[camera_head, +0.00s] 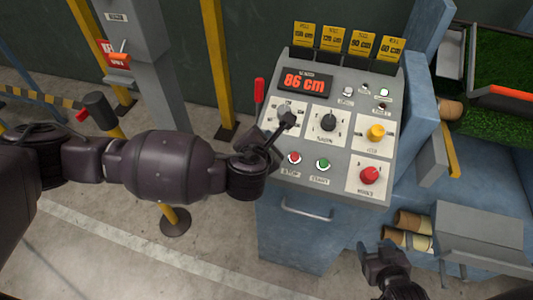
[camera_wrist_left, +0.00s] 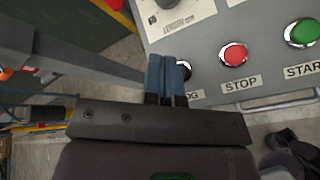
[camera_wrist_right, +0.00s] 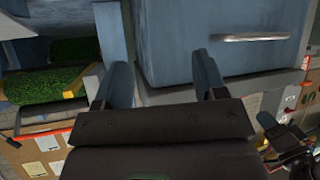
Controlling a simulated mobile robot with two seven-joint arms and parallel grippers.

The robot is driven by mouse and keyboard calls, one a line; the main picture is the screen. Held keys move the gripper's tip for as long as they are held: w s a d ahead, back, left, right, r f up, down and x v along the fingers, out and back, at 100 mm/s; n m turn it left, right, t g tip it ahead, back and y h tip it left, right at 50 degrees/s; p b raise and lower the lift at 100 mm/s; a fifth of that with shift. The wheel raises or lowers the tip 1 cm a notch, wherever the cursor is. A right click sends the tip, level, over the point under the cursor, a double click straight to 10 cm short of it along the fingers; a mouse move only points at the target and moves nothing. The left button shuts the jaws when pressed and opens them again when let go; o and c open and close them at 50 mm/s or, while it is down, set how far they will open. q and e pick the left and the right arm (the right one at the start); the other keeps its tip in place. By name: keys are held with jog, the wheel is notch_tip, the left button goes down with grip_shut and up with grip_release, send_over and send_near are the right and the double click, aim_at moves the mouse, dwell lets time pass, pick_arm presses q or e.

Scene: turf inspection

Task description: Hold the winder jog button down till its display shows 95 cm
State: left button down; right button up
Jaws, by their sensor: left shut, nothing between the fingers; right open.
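The winder's control panel (camera_head: 340,92) has a red-digit display (camera_head: 304,83) that reads 86 cm. My left gripper (camera_head: 264,156) is at the panel's lower left, beside the red stop button (camera_head: 294,158). In the left wrist view its shut fingers (camera_wrist_left: 167,75) hold nothing and lie over the black jog button (camera_wrist_left: 184,69). They hide part of the button and its label; I cannot tell whether they press it. The stop button also shows there (camera_wrist_left: 233,54). My right gripper (camera_head: 384,250) is open and empty, low in front of the blue machine; its fingers show in its wrist view (camera_wrist_right: 162,80).
The green start button (camera_head: 323,164), red knob (camera_head: 370,175) and yellow knob (camera_head: 376,132) are close by on the panel. A handle (camera_head: 306,212) is on the cabinet front. Cardboard rolls (camera_head: 413,222) lie near my right gripper. A yellow post (camera_head: 205,65) stands behind my left arm.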

pick_arm(q)
jog(key=shift+w+f+b, duration=0.15)
jog(key=shift+f+b, duration=0.2)
jog(key=shift+f, duration=0.35)
jog(key=shift+w+d+f+b, duration=0.1)
jog(key=shift+w+f+b, duration=0.15)
jog(key=shift+f, duration=0.25)
jog(key=shift+w+d+f+b, duration=0.1)
jog(key=shift+w+f, duration=0.1)
jog(key=shift+f, duration=0.3)
pick_arm(e)
jog(key=shift+x, duration=0.8)
jog(key=shift+s, duration=0.15)
jog(key=shift+s+f, duration=0.4)
jog(key=shift+w+r, duration=0.15)
jog(key=shift+w, duration=0.05)
jog(key=shift+w+r, duration=0.3)
jog(key=shift+w, duration=0.1)
jog(key=shift+s, duration=0.1)
